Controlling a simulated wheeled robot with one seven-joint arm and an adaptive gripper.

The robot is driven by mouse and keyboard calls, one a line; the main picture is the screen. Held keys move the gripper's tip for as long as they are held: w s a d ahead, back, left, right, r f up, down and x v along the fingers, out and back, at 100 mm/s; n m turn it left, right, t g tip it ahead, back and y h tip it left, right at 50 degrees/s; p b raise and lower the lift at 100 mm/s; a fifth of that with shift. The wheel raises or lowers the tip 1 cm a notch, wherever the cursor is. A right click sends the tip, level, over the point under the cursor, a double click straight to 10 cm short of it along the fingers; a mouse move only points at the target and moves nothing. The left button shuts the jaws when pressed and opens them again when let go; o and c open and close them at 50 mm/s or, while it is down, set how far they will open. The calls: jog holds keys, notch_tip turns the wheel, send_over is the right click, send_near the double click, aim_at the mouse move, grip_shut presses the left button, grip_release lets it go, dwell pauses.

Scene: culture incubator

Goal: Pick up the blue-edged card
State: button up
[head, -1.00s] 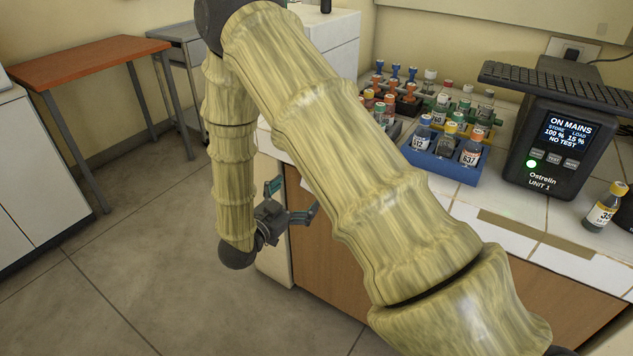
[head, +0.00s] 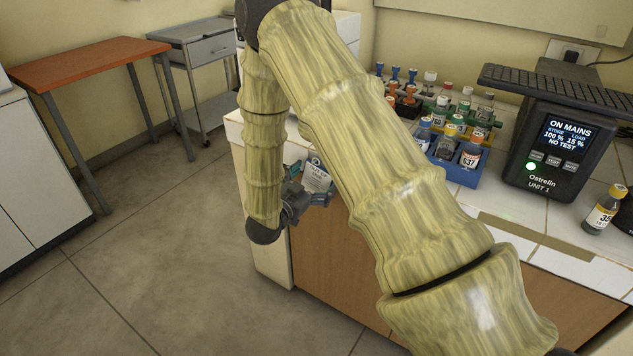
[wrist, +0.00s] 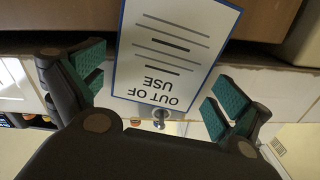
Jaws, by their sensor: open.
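The blue-edged card (wrist: 172,45) is white with a thin blue border, reads "OUT OF USE", and appears upside down in the wrist view. In the head view the card (head: 316,176) shows by the front left of the counter, partly hidden by my arm and gripper. My gripper (wrist: 155,84) is open, with its teal-padded fingers on either side of the card's lettered end. Gaps show between the pads and the card's sides. In the head view my gripper (head: 300,198) is at the card. What holds the card up cannot be told.
The tiled counter (head: 515,240) carries a blue rack (head: 455,170) of bottles, more racks behind, a black Ostrelin unit (head: 555,150) and a loose bottle (head: 604,210). A small metal fitting (wrist: 159,115) shows beyond the card's lettered end. Floor at left is clear.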

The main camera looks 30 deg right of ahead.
jog(key=c, duration=0.6)
jog(key=shift+r, duration=0.15)
